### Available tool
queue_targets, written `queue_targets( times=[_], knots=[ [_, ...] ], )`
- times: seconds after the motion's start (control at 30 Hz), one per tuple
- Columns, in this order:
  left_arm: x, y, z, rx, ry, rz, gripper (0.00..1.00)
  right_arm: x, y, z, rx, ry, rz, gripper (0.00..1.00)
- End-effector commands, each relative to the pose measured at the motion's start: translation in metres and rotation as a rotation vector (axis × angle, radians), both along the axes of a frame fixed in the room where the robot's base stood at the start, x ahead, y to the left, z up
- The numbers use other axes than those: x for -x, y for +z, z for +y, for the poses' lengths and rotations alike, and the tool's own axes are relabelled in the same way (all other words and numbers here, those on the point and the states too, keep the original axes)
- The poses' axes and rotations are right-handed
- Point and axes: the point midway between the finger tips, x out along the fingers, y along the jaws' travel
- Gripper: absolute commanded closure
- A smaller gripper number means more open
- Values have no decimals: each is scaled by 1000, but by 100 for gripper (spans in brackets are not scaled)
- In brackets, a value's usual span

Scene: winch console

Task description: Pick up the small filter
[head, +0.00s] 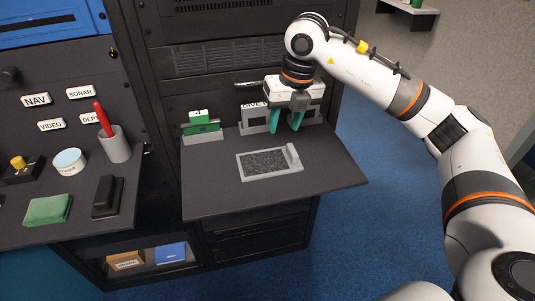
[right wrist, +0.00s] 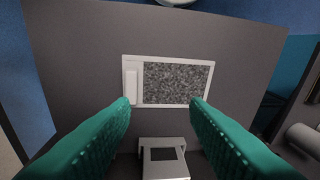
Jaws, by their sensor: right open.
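The small filter (head: 268,163) is a flat light-grey frame around dark speckled mesh, with a raised grip bar at its right end. It lies flat on the grey console shelf (head: 225,203). In the right wrist view the filter (right wrist: 175,82) lies beyond the fingertips, with its bar at the left. My right gripper (head: 285,128) is open and empty, its green fingers pointing down behind the filter, apart from it. The open fingers also show in the right wrist view (right wrist: 161,103). My left gripper is in neither view.
The left desk carries a pen cup (head: 115,145), a round tub (head: 69,162) and a green cloth (head: 47,210). The shelf front is clear.

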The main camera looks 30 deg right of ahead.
Motion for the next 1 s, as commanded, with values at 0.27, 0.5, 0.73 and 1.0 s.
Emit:
queue_targets(
  times=[0.27,0.5,0.73,1.0],
  knots=[
    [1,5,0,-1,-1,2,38,1,-11,-33,108,-83,22,58],
    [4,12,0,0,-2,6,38,-5,-47,-33,105,-81,18,58],
    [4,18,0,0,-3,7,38,-6,-65,-34,104,-79,18,58],
    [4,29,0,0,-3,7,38,-10,-102,-35,102,-79,17,58]
  ],
)
